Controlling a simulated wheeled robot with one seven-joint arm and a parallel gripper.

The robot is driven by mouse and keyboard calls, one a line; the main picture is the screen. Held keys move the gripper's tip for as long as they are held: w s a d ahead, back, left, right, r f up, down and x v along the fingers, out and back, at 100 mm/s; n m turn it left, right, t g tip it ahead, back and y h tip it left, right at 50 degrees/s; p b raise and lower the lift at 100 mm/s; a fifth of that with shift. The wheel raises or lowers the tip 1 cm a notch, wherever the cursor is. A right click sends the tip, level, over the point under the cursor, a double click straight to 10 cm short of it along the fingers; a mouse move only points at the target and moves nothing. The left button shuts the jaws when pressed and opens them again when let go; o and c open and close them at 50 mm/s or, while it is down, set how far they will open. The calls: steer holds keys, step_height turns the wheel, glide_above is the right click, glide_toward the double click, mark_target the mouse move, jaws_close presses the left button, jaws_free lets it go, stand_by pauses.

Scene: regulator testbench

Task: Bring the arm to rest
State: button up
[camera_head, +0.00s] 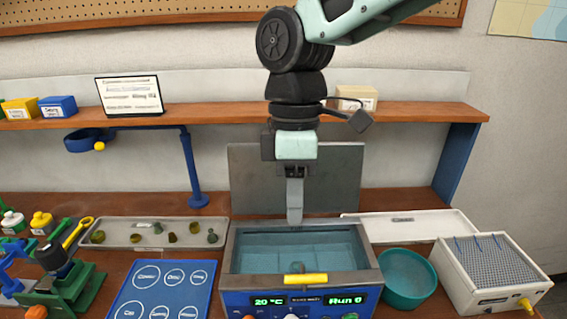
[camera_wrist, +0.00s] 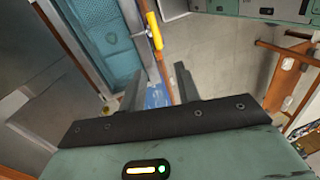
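My arm reaches down from the top of the head view. My gripper (camera_head: 294,218) points straight down over the back part of an open bath (camera_head: 371,275) with blue-green water. In the wrist view the two fingers of my gripper (camera_wrist: 159,82) stand apart with nothing seen between them. The head view sees the fingers edge-on, and I cannot tell how far above the water the tips are.
A shelf (camera_head: 215,113) and an upright grey panel (camera_head: 340,180) stand behind my gripper. A tray (camera_head: 125,241) with several small parts lies left of the bath. A teal bowl (camera_head: 408,283) and a white mesh-topped box (camera_head: 490,270) stand to the right.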

steer(key=s+d+f+m+t+b, duration=0.2)
steer(key=s+d+f+m+b, duration=0.2)
steer(key=s+d+f+m, duration=0.5)
steer(key=s+d+f, duration=0.1)
steer(key=s+f, duration=0.2)
steer(key=s, duration=0.1)
steer(key=shift+s+y, duration=0.3)
steer(key=shift+s, duration=0.05)
stand_by(0.8)
jaws_close()
